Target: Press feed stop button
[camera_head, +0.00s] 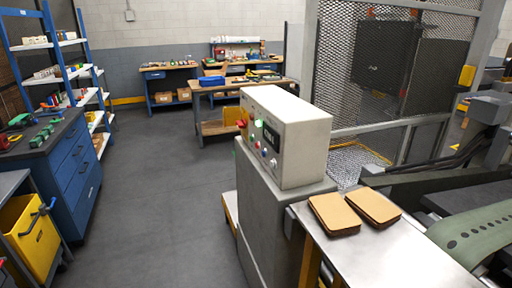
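The control box (306,142) is a light grey case on a grey pedestal (275,222) near the middle of the view. Its panel faces left and is seen at a steep angle. It carries a lit green button or lamp (258,122), a red control (240,123) at the left edge, a small dark display (271,137) and several small knobs or buttons below. The labels are too small to read, so I cannot tell which one is the feed stop button. Neither of my grippers is in view.
A metal table (385,262) with two brown-edged stacks of tan blanks (338,213) adjoins the pedestal on the right. Machinery and a mesh guard (385,75) stand behind it. A blue cabinet (62,170) and shelves line the left. The grey floor (165,195) between is clear.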

